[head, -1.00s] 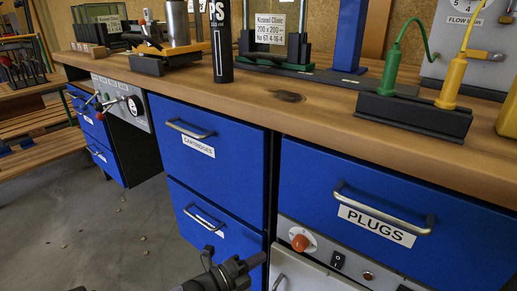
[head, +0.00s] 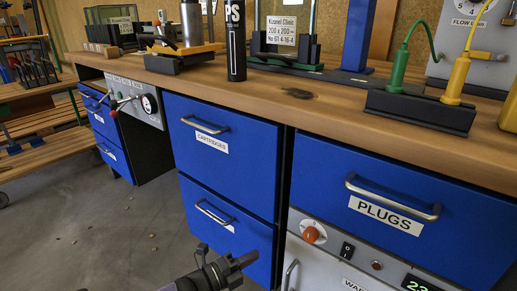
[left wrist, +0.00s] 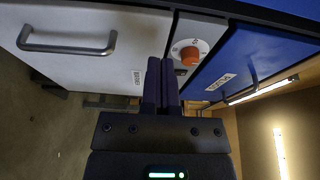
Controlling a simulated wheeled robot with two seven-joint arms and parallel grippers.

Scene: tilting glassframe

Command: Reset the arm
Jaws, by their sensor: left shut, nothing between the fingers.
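My left gripper (head: 240,262) comes in at the bottom of the head view, in front of the lower blue drawer (head: 228,222). It is shut and empty. In the left wrist view my left gripper (left wrist: 161,68) shows its two fingers together, pointing toward the white door with a bar handle (left wrist: 70,42) and the panel with an orange knob (left wrist: 189,55). I cannot tell whether the fingers touch anything there. My right gripper is not in view.
The wooden bench (head: 256,92) carries a black canister (head: 236,45), a glass frame (head: 280,25), and green (head: 394,70) and yellow (head: 456,80) plugs in a black holder. The PLUGS drawer (head: 330,180) is closed. Open floor (head: 110,235) lies at left.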

